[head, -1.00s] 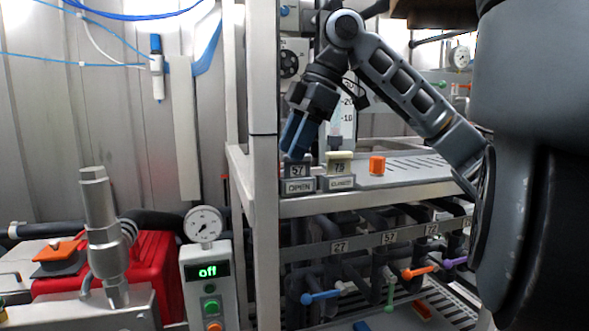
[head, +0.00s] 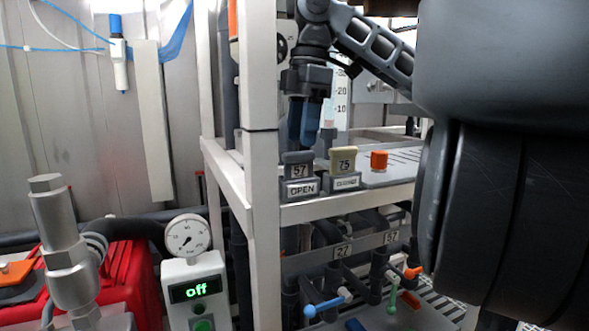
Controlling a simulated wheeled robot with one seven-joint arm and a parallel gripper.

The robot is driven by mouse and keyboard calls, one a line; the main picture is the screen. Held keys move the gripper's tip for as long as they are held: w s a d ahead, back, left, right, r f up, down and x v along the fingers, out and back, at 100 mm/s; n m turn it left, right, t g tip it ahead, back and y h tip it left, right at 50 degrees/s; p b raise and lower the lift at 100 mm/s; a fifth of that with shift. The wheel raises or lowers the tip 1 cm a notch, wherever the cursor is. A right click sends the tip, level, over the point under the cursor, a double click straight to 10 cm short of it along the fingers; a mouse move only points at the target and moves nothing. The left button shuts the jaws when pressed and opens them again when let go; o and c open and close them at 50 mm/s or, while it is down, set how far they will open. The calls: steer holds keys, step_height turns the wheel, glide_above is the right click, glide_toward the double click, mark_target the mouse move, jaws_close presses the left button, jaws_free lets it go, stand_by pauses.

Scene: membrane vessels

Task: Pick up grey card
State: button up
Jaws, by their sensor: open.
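The grey card (head: 299,165), marked 57, stands upright in a holder labelled OPEN (head: 301,188) at the front left corner of the white shelf. My gripper (head: 304,138) points down just above and behind the grey card. Its two blue fingers are apart and I see nothing between them. The fingertips are close to the card's top edge; whether they touch it I cannot tell.
A cream card (head: 342,161) marked 75 stands in its own holder right beside the grey card. A white frame post (head: 262,200) rises left of the cards. A gauge (head: 188,236) stands lower left.

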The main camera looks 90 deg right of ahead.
mark_target(300, 152)
steer(key=f, duration=0.5)
steer(key=shift+w+d+f, duration=0.1)
steer(key=shift+w+f, duration=0.15)
steer(key=shift+f, duration=0.1)
steer(key=shift+c, duration=0.3)
jaws_close()
